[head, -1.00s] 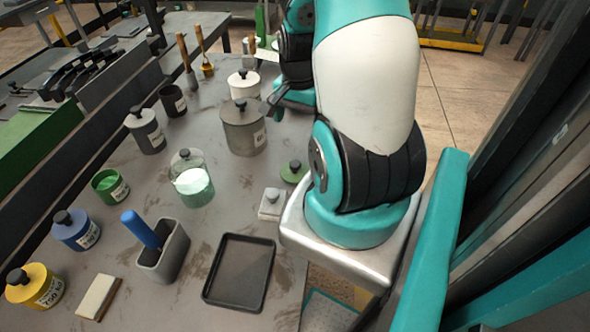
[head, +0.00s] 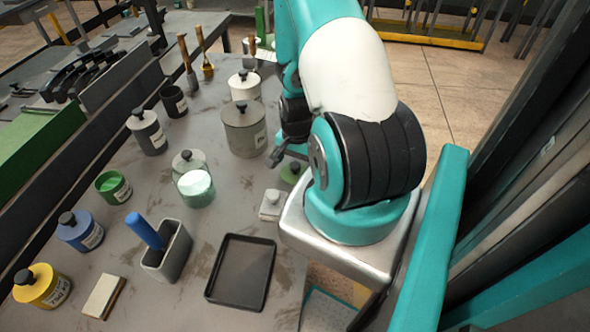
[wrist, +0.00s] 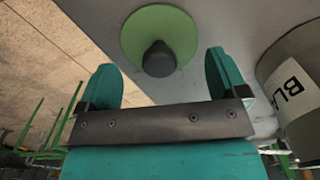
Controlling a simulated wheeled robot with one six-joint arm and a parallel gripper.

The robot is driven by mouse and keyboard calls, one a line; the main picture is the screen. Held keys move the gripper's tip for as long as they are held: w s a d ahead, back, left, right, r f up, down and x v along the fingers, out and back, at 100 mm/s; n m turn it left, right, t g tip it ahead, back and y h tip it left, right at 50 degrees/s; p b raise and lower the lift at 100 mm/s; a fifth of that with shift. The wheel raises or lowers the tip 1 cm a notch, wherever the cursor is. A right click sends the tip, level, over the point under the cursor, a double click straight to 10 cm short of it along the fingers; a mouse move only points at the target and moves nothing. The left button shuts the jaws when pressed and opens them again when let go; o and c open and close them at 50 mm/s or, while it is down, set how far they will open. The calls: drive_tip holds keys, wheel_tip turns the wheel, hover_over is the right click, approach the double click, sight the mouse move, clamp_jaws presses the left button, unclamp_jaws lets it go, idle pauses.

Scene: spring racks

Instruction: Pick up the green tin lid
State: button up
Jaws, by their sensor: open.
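The green tin lid (head: 291,172) is a round green disc with a dark knob. It lies on the table near its right edge, partly hidden by my arm in the head view. In the wrist view the lid (wrist: 187,28) shows whole or nearly so, knob toward the camera. My gripper (wrist: 164,72) is open and empty, with one teal finger on each side of the picture below the lid. The knob lies beyond the gap between the fingertips. In the head view my gripper (head: 277,157) is just beside the lid.
A large grey canister (head: 245,130) stands close behind the lid; its label shows in the wrist view.

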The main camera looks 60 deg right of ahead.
drive_tip(key=shift+f, duration=1.45)
drive_tip(key=c, duration=0.6)
drive_tip(key=shift+w+r, duration=0.1)
drive_tip(key=shift+r, duration=0.1)
